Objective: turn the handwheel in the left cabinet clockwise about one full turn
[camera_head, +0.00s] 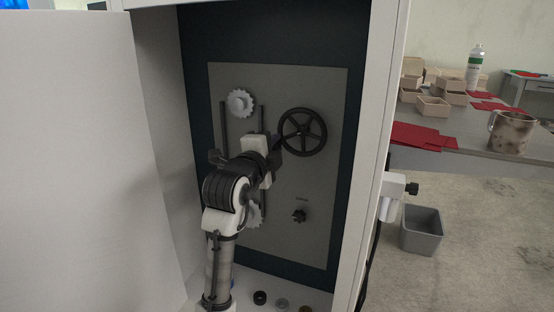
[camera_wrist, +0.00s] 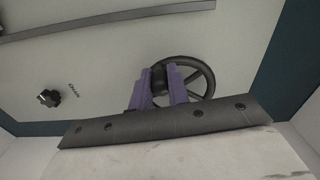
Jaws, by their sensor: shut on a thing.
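The black handwheel (camera_head: 302,131) is mounted on the grey panel (camera_head: 324,180) inside the open cabinet (camera_head: 371,170), at its upper right. It has a round rim, spokes and a hub. My gripper (camera_head: 279,142) reaches in from below left and meets the wheel at its left side. My forearm hides part of the panel in the head view.
A white toothed knob (camera_head: 240,103) is at the panel's upper left; another is partly behind my arm. A small black knob (camera_head: 300,215) is below the wheel. Small round parts lie on the cabinet floor. The white door (camera_head: 70,160) stands open at left.

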